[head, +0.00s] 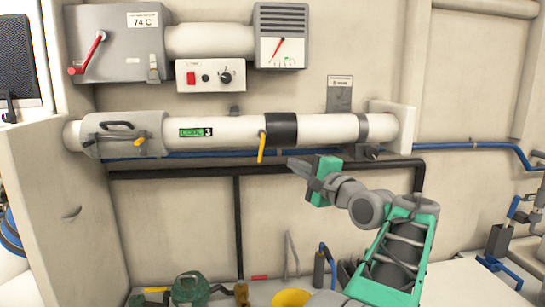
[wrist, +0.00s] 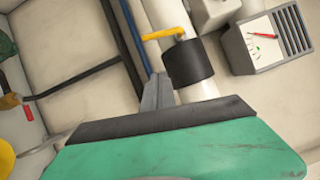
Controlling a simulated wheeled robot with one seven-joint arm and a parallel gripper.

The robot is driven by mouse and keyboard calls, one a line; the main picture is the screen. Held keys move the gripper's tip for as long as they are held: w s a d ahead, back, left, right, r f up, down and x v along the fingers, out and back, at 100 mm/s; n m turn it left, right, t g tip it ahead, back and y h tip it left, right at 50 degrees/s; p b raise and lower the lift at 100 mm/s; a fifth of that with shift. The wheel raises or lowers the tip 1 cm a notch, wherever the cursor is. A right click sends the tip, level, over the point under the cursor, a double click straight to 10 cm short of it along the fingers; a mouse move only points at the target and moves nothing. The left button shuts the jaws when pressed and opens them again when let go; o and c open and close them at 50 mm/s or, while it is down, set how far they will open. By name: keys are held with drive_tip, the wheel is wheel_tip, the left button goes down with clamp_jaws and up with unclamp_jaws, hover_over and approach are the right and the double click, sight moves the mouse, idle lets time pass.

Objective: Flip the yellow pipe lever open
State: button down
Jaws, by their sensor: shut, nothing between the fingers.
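The yellow pipe lever (head: 261,147) hangs down at the left edge of a black collar (head: 281,129) on the white horizontal pipe (head: 345,128). In the wrist view the yellow lever (wrist: 165,33) sticks out sideways from the pipe beside the black collar (wrist: 188,62). My gripper (head: 294,164) is shut and empty, just to the right of the lever's lower end and below the collar. Its fingertips also show in the wrist view (wrist: 157,92), apart from the lever. Nothing hides the lever in the head view.
A blue hose (head: 205,154) and a black pipe (head: 200,172) run along the wall under the white pipe. A red-handled grey box (head: 112,46), a switch panel (head: 211,76) and a gauge (head: 282,40) are above. A green container (head: 190,290) and a yellow object (head: 292,298) stand low in front.

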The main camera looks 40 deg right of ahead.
sight(261, 146)
drive_tip(key=w+a+r+p, duration=0.1)
drive_tip(key=w+a, duration=0.1)
drive_tip(key=w, duration=0.4)
drive_tip(key=shift+a, duration=0.4)
